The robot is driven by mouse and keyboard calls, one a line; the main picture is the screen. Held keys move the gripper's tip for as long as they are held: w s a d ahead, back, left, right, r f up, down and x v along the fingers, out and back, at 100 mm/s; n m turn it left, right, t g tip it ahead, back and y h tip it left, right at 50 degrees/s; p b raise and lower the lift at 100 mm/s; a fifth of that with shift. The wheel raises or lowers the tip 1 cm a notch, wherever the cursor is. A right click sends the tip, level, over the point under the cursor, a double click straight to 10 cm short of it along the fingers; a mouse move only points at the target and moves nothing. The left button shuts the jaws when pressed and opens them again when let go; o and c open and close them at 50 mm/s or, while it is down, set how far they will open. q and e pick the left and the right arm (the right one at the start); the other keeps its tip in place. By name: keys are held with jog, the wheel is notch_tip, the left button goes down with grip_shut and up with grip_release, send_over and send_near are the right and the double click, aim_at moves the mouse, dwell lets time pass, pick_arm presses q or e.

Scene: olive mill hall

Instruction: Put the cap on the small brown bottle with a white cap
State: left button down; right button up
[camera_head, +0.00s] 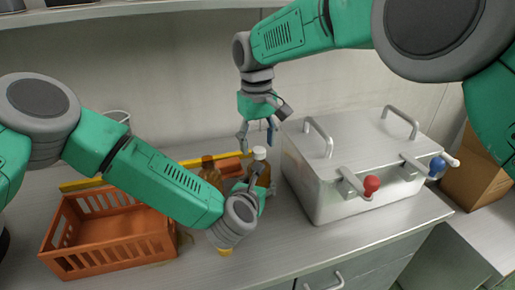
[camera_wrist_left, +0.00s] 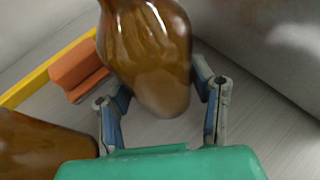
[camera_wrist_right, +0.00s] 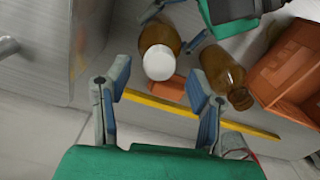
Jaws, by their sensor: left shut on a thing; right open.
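The small brown bottle (camera_head: 263,172) stands near the metal box, with the white cap (camera_head: 259,153) at its top. The bottle fills the upper middle of the left wrist view (camera_wrist_left: 150,50). My left gripper (camera_head: 256,188) is shut on this bottle; its fingers lie on both sides of it. My right gripper (camera_head: 257,134) is open and empty, above the cap. In the right wrist view the cap (camera_wrist_right: 158,62) shows beyond the open fingers, over the bottle's top. Whether the cap is fully seated cannot be told.
A second brown bottle (camera_wrist_right: 222,75) stands beside the held one. An orange crate (camera_head: 110,240) is at left, a lidded metal box (camera_head: 340,160) at right. An orange block (camera_wrist_left: 77,68) and a yellow strip (camera_wrist_right: 160,103) lie behind. The counter's front is mostly clear.

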notch_tip(320, 180, up, 2)
jog(key=shift+r, duration=0.2)
jog(key=shift+c, duration=0.5)
jog(key=n, duration=0.1)
jog(key=r+n, duration=0.1)
jog(key=shift+s+a+n, duration=0.1)
jog(key=shift+n, duration=0.2)
notch_tip(320, 180, up, 2)
jog(key=n, duration=0.4)
jog(key=shift+r, duration=0.2)
jog(key=shift+d+f, duration=0.2)
jog(key=shift+f, duration=3.85)
